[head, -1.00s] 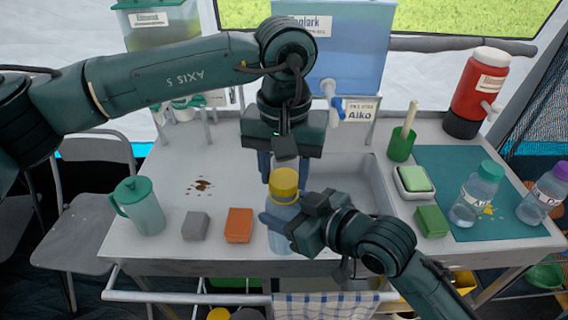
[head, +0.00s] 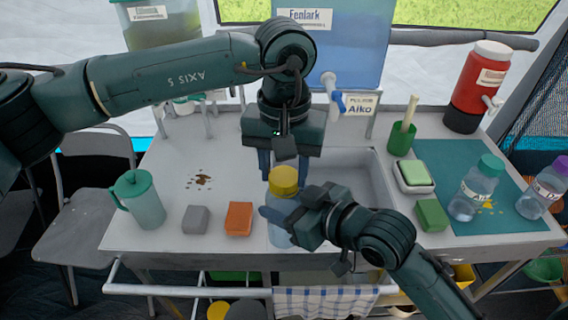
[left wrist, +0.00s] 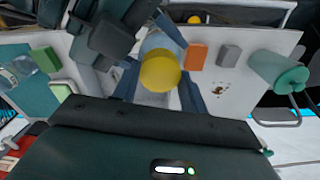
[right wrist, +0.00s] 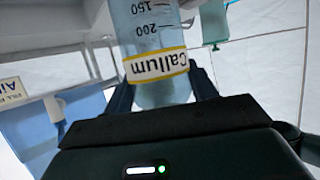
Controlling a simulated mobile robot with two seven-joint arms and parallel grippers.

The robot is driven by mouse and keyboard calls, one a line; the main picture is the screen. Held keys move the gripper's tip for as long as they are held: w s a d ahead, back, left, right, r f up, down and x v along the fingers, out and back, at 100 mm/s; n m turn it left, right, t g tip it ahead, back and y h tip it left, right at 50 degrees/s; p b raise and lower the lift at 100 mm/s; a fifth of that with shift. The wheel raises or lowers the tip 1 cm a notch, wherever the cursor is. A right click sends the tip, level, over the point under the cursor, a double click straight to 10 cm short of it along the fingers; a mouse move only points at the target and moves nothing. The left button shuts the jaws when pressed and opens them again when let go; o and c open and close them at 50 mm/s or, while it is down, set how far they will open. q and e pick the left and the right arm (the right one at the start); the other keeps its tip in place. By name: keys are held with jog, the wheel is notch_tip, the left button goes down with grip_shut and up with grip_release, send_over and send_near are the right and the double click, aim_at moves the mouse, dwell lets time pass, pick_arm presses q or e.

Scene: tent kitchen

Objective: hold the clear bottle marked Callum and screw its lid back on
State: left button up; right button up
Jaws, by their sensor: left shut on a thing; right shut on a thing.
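The clear bottle (head: 281,236) stands upright at the front edge of the counter, left of the sink. Its label (right wrist: 156,65) reads Callum, upside down in the right wrist view. My right gripper (head: 283,217) is shut around the bottle's side from the right. The yellow lid (head: 283,180) sits at the bottle's top; the left wrist view shows it from above (left wrist: 160,71). My left gripper (head: 284,174) points down from above and is shut on the lid. The threads are hidden, so I cannot tell how tightly the lid sits.
An orange sponge (head: 239,219), a grey block (head: 195,220) and a green-lidded jug (head: 139,201) stand to the left. The sink (head: 348,176) lies right behind.

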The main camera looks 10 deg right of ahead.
grip_shut()
pick_arm(q)
jog(key=m, duration=0.9)
jog(key=shift+m, duration=0.4)
jog(key=o, duration=1)
jog(key=shift+c, duration=0.2)
notch_tip(320, 180, up, 4)
jog(key=shift+d+r, duration=0.1)
jog(key=shift+r, duration=0.15)
